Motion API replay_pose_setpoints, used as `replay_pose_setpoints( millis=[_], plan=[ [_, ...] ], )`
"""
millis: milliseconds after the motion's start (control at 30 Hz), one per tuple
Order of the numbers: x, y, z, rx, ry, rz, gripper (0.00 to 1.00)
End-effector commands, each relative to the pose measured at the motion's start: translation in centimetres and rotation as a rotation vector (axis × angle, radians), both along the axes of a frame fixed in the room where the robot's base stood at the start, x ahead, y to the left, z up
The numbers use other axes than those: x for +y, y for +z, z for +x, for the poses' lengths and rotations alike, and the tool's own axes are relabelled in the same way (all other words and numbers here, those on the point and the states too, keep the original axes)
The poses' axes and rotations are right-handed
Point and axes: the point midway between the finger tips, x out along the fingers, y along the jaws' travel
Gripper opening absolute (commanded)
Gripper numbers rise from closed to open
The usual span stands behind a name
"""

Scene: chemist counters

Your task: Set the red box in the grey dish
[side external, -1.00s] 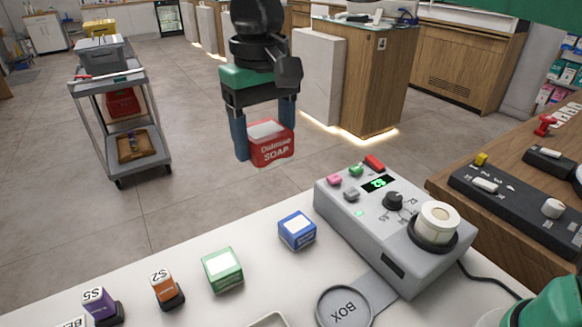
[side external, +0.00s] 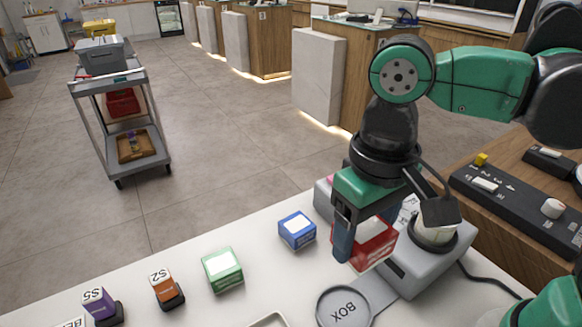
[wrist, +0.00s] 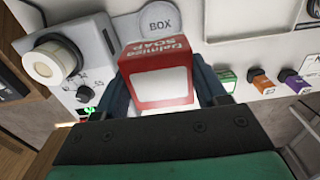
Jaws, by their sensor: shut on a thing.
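My gripper (side external: 362,238) is shut on the red box (side external: 373,245), a red soap box with a white panel. It holds the box in the air, in front of the grey machine in the side view. The box fills the middle of the wrist view (wrist: 156,72), between the two dark fingers. The round grey dish (side external: 344,306), marked BOX, lies at the front of the counter, below and to the left of the held box in the side view. It shows above the box in the wrist view (wrist: 158,22). The dish looks empty.
A blue box (side external: 297,230), a green box (side external: 222,270), an orange block (side external: 166,287) and a purple block (side external: 99,304) stand on the white counter (side external: 190,245).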

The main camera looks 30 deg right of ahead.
Motion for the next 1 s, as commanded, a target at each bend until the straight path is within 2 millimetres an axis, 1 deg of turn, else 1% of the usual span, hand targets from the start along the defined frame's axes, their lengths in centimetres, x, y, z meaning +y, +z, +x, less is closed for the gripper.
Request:
replay_pose_setpoints(
  millis=[33,100,400,500,600,767,1000],
  plan=[
    [0.1,-1.1,0.1,0.000,0.000,0.000,0.11],
    [0.0,-2.5,0.1,0.000,0.000,0.000,0.11],
    [0.1,-7.8,0.1,0.000,0.000,0.000,0.11],
    [0.1,-9.0,0.1,0.000,0.000,0.000,0.11],
    [0.1,-9.8,0.1,0.000,0.000,0.000,0.11],
    [0.1,-10.4,0.1,0.000,0.000,0.000,0.11],
    [0.1,-12.9,0.1,0.000,0.000,0.000,0.11]
  ],
)
